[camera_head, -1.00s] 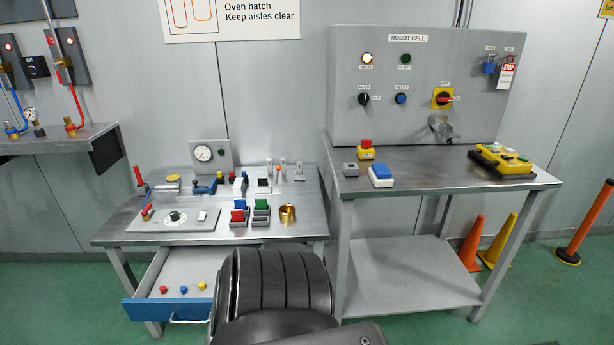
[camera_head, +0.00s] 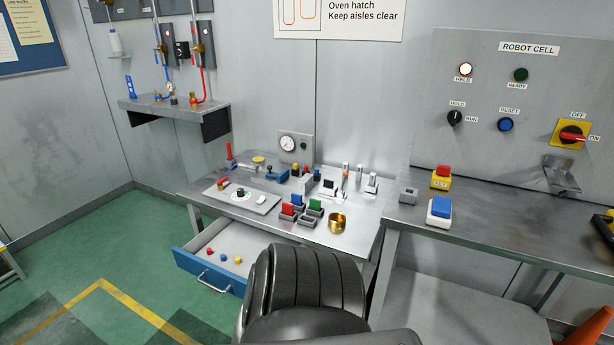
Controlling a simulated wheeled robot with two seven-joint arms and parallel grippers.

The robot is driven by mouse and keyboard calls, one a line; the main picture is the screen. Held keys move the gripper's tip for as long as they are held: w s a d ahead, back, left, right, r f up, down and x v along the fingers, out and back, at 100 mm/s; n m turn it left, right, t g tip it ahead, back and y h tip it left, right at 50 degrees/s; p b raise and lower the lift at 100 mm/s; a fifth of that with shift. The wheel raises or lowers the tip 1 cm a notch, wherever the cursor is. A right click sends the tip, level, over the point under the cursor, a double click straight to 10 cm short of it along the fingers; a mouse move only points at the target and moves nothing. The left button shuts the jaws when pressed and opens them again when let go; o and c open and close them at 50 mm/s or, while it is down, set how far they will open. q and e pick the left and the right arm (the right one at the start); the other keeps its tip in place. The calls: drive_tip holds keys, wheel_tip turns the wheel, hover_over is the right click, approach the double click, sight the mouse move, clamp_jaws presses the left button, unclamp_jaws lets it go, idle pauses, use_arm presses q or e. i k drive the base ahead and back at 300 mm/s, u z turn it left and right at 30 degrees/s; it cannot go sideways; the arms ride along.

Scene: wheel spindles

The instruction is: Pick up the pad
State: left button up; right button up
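No thing in view is marked as the pad, and I cannot tell for sure which one it is. A small white block with a blue top (camera_head: 439,212) lies near the front left of the right-hand bench. A dark and yellow device (camera_head: 606,222) is cut off by the right edge of the picture on the same bench. A dark, ribbed part of my own body fills the bottom middle and hides part of the floor and the left bench's front. Neither gripper shows.
The right bench (camera_head: 500,235) also holds a yellow block with a red top (camera_head: 441,177) and a small grey block (camera_head: 408,196). The left bench (camera_head: 365,228) carries coloured blocks and a brass cup (camera_head: 337,223). Its blue-fronted drawer (camera_head: 208,272) stands open. Green floor is free at left.

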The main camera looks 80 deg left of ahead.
sight(329, 183)
drive_tip(key=u, duration=1)
drive_tip(key=i, duration=0.9)
drive_tip(key=u, duration=0.9)
